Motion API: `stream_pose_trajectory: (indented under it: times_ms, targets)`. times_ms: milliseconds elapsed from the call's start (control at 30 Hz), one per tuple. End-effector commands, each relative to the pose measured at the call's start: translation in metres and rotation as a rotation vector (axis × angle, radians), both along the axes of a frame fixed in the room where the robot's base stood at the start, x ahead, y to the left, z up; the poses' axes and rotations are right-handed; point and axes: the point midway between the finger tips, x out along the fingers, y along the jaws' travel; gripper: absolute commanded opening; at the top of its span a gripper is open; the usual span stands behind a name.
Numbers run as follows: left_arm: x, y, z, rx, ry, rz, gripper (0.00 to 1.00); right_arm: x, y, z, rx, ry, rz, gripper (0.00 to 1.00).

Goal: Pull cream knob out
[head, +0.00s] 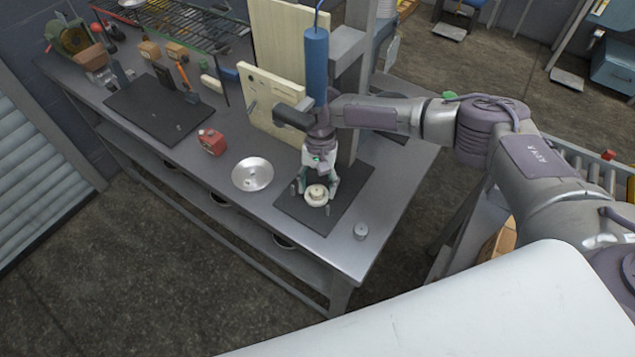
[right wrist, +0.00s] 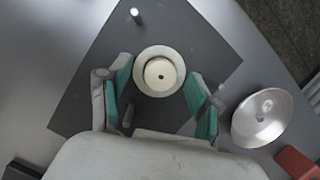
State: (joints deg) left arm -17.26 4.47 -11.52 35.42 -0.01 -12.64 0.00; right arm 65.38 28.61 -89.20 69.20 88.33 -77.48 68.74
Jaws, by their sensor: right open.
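The cream knob (head: 316,193) is a short round piece with a dark centre dot, on a dark mat (head: 345,212) on the workbench. In the right wrist view the knob (right wrist: 160,73) sits within a wider pale ring (right wrist: 139,76). My right gripper (head: 318,187) points down over it. In the right wrist view the teal-padded fingers of my right gripper (right wrist: 160,82) are apart, one on each side of the ring, with gaps to it. Whether the fingertips reach down to the knob's height is hard to tell. My left gripper is not in view.
A shiny metal pan (head: 252,174) and a red box (head: 212,142) lie left of the mat. A small grey cylinder (head: 361,231) stands at the bench's right edge. A cream board (head: 270,100) and a blue cylinder (head: 316,65) rise behind.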

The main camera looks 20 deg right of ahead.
Motion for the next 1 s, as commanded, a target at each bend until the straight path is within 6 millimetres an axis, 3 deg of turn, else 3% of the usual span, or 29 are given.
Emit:
stream_pose_trajectory:
  times_ms: [167,533,567,767,1000]
  targets:
    - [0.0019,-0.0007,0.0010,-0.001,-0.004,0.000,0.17,0.0001,0.0001,0.0009,0.001,0.000,0.000,0.64]
    - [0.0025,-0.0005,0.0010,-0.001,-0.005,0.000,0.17,0.0002,0.0001,0.0007,0.000,0.000,0.001,0.04]
    - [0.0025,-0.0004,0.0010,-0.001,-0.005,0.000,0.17,0.0002,0.0001,0.0007,0.000,0.000,0.001,0.32]
    - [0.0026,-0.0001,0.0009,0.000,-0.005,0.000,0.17,0.0002,0.0002,0.0007,0.001,-0.001,0.001,0.00]
    - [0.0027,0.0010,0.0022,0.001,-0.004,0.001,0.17,0.0002,0.0003,0.0019,0.001,-0.001,0.001,0.00]
